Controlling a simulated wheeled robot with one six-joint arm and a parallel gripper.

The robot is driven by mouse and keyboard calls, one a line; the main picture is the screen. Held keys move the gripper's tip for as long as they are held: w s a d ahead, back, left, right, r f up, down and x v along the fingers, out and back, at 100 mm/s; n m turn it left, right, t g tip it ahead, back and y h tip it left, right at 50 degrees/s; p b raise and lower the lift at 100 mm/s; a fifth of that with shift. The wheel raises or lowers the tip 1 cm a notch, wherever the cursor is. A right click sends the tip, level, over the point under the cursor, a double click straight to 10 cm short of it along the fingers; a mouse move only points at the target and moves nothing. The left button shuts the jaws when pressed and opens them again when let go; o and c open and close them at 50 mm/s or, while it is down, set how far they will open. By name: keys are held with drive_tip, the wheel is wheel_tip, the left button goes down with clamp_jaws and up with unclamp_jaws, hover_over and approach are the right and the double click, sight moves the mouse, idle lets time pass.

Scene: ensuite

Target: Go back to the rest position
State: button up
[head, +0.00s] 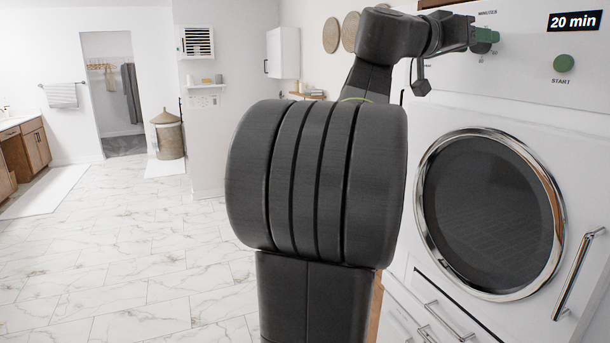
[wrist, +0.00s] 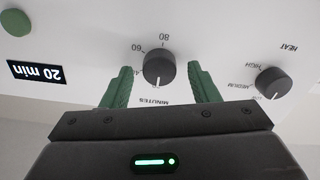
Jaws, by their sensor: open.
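My gripper (wrist: 158,85) is open in the wrist view, with its two green fingers on either side of the dark minutes knob (wrist: 158,67). I cannot tell whether the fingers touch the knob. The wrist view is upside down, and the display (wrist: 37,74) there reads 20 min. In the head view my gripper (head: 494,38) is at the white dryer's control panel (head: 535,85), at the end of my raised arm. The minutes knob is hidden behind the gripper there. The display (head: 573,21) also reads 20 min in the head view.
The heat knob (wrist: 271,82) sits beside the minutes knob. A green start button (head: 564,63) is on the panel. The dryer has a round door (head: 490,215) with a handle (head: 578,275). A lidded basket (head: 168,135) stands far back. The tiled floor (head: 140,250) at left is clear.

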drive_tip(key=shift+s+m+p, duration=0.1)
drive_tip(key=shift+m+p, duration=0.25)
drive_tip(key=shift+m, duration=1.25)
